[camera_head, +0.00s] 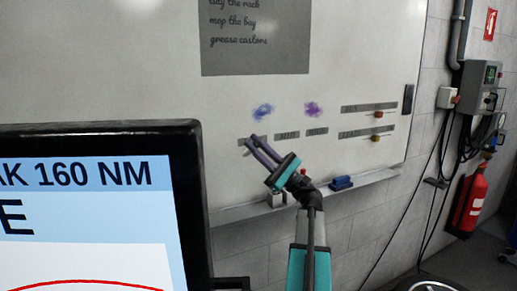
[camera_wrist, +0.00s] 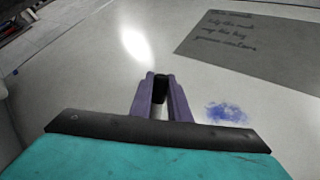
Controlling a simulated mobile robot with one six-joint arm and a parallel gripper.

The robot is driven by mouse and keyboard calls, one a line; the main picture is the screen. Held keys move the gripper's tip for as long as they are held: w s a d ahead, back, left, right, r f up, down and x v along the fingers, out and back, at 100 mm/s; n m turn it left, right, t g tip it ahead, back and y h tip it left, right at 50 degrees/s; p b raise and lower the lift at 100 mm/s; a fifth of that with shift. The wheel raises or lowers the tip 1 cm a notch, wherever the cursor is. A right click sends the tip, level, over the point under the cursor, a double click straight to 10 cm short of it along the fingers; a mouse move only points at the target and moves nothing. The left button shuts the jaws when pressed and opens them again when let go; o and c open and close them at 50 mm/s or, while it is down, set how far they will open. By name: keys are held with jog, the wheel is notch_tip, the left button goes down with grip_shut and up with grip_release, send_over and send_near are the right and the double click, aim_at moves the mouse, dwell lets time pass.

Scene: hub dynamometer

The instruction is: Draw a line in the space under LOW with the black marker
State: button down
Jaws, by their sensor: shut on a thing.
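The whiteboard (camera_head: 350,60) fills the middle of the head view. A row of small grey labels sits on it: a left one (camera_head: 243,142) partly behind my fingers, a middle one (camera_head: 287,134) and a right one (camera_head: 317,131). Their print is too small to read surely, so I cannot tell which is LOW. My gripper (camera_head: 253,140) reaches up to the board at the left label. In the wrist view my purple fingers (camera_wrist: 161,80) are closed on the black marker (camera_wrist: 161,92), whose dark end shows between them. Whether it touches the board is unclear.
A blue smudge (camera_head: 262,111) and a purple smudge (camera_head: 313,108) mark the board above the labels. A grey note (camera_head: 255,50) hangs higher. A blue eraser (camera_head: 341,183) lies on the tray (camera_head: 375,178). A monitor (camera_head: 100,215) blocks the lower left.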

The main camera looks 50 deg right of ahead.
jog(key=shift+w+d, duration=0.25)
jog(key=shift+w, duration=0.35)
jog(key=shift+w+d, duration=0.2)
jog(key=shift+w, duration=0.35)
jog(key=shift+w+d, duration=0.35)
jog(key=shift+w, duration=0.45)
dwell(1.5)
jog(key=shift+d, duration=0.1)
jog(key=shift+s+d+b, duration=0.3)
jog(key=shift+s+d, duration=0.05)
jog(key=shift+d, duration=0.15)
jog(key=shift+d, duration=0.15)
jog(key=shift+s+d, duration=0.2)
jog(key=shift+d, duration=0.3)
jog(key=shift+d, duration=0.15)
dwell(0.5)
jog(key=shift+s+d, duration=0.2)
jog(key=shift+d, duration=0.35)
